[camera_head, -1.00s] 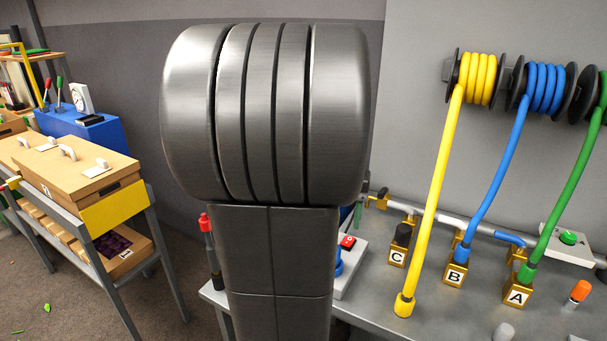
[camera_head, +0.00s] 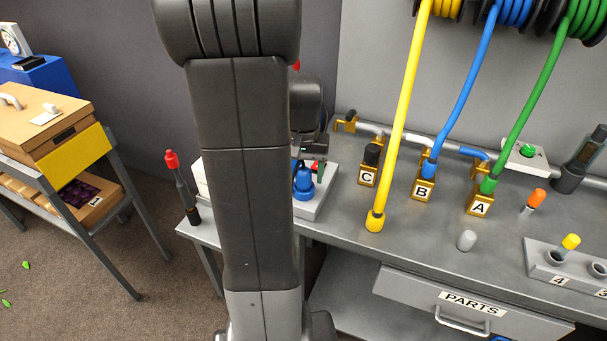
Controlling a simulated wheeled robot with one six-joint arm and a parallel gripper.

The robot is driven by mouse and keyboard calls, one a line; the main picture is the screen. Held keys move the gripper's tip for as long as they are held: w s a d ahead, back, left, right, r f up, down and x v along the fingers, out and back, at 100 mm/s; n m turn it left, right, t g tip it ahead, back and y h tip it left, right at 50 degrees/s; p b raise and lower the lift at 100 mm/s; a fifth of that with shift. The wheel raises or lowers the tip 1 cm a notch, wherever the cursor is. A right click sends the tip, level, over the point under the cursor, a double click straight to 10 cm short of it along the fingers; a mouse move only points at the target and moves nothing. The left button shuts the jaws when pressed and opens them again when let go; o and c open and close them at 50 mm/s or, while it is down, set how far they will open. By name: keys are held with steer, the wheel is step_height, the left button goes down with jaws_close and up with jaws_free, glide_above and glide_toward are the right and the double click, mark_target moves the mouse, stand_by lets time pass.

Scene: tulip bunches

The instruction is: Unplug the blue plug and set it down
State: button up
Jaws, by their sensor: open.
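The blue plug (camera_head: 303,184) stands upright in a pale socket box (camera_head: 322,204) at the left end of the grey workbench. My arm column hides the box's left part. My gripper (camera_head: 316,160) is partly visible behind my arm, just above and behind the blue plug. It is open and appears apart from the plug; its fingertips are small and partly hidden. A bit of red and green shows on the box below the gripper.
A yellow hose (camera_head: 400,120) hangs to the right, with blue and green hoses at blocks B (camera_head: 422,190) and A (camera_head: 479,207). Block C (camera_head: 368,176) is nearer the box. A red-topped tool (camera_head: 182,188) stands left.

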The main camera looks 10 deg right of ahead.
steer(key=shift+f, duration=0.55)
steer(key=c, duration=1.2)
steer(key=shift+r, duration=0.1)
steer(key=shift+r, duration=0.1)
steer(key=shift+r+p, duration=1.45)
steer(key=shift+r, duration=0.05)
steer(key=shift+r, duration=0.1)
steer(key=shift+r+p, duration=1.65)
steer(key=shift+r, duration=0.25)
